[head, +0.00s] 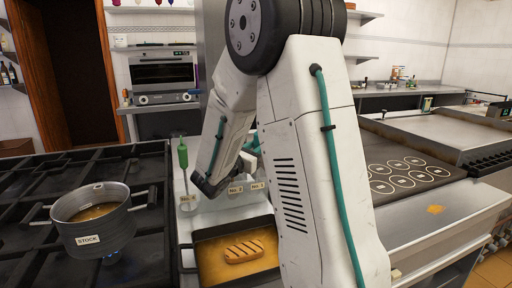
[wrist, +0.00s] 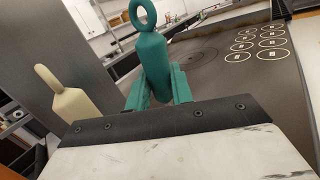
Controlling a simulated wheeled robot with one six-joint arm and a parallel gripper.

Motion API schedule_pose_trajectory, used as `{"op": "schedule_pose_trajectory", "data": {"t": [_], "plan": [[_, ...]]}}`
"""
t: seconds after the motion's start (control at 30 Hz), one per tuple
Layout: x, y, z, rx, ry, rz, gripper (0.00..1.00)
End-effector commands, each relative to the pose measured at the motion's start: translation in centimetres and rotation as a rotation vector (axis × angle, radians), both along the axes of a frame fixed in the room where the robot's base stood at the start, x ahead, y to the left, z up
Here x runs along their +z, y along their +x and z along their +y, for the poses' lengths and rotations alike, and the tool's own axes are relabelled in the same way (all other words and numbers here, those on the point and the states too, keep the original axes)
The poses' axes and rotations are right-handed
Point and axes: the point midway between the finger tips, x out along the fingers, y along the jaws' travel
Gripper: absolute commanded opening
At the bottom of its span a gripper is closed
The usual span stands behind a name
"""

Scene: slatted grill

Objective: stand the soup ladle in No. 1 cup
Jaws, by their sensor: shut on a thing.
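My gripper (wrist: 158,88) is shut on a teal handle with a ring at its top (wrist: 150,52), seen in the wrist view. The handle stands up between the teal fingers. Its lower end is hidden behind my gripper, so I cannot tell from its shape whether it is the soup ladle. In the head view my arm hides most of the gripper. Small labels reading No. 2 (head: 235,190) and No. 3 (head: 257,186) show beside my arm. A further label (head: 187,199) to their left is too small to read surely; the cups themselves are unclear.
A green-handled utensil (head: 183,155) stands upright left of my arm. A cream handle (wrist: 65,95) is left in the wrist view. A STOCK pot (head: 91,238) sits on the black stove. A pan (head: 210,262) holds grilled food. A griddle (head: 400,170) lies right.

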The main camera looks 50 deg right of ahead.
Motion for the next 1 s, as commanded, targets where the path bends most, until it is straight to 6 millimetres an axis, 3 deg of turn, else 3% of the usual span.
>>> {"op": "schedule_pose_trajectory", "data": {"t": [0.67, 0.7, 0.77, 1.0], "plan": [[-1.2, 0.0, 0.0, 0.0, 0.0, 0.0, 0.0], [-1.1, 0.0, 0.0, 0.0, 0.0, 0.0, 0.31], [-1.1, 0.0, 0.0, 0.0, 0.0, 0.0, 0.48], [-1.2, 0.0, 0.0, 0.0, 0.0, 0.0, 0.48]]}}
